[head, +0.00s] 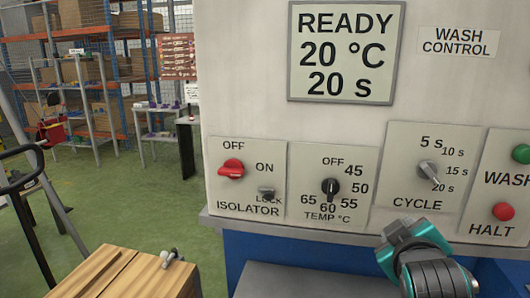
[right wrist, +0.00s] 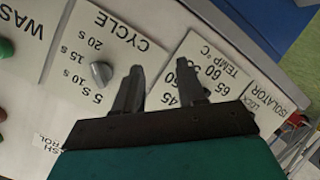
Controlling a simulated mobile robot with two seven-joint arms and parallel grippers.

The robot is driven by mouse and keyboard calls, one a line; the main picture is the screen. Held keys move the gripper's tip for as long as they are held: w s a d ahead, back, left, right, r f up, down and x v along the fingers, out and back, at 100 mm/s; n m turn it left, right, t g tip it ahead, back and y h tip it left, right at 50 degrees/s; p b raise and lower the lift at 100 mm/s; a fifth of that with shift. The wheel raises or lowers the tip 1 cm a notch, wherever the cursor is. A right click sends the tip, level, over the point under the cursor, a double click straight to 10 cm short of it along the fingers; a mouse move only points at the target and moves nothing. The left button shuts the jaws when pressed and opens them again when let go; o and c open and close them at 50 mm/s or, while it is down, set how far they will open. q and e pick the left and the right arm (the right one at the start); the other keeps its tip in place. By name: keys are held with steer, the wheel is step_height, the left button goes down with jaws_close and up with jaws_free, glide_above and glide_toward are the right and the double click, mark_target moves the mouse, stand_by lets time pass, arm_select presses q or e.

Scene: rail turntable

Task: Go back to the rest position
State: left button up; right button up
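My right gripper shows in the right wrist view (right wrist: 158,85), its two dark fingers apart with nothing between them. It faces the control panel, between the grey cycle knob (right wrist: 101,74) and the temperature dial, whose knob is largely behind a finger. In the head view my right arm (head: 430,265) comes in at the lower right, below the cycle plate (head: 405,195); its fingertips cannot be made out there. The cycle knob (head: 428,172) points towards 20 s. My left gripper is not in view.
The panel carries a display (head: 347,50) reading READY, 20 °C, 20 s, a red isolator handle (head: 231,168), a black temperature knob (head: 330,188), a green button (head: 521,153) and a red button (head: 503,212). A wooden box (head: 120,275) stands lower left. Green floor is open beyond.

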steer(key=s+a+f+y, duration=0.2)
steer(key=a+f+y, duration=0.1)
steer(key=f, duration=0.9)
steer(key=s+a+f+m+g+y, duration=0.1)
steer(key=s+a+f+y, duration=0.1)
steer(key=s+f, duration=0.6)
steer(key=s+a+f+m+g+y, duration=0.1)
steer(key=s+a+f+y, duration=0.1)
steer(key=s+f, duration=0.5)
step_height(320, 180, down, 4)
steer(key=shift+s+a+f+g, duration=0.2)
steer(key=shift+s+a+g, duration=0.1)
steer(key=shift+s, duration=0.1)
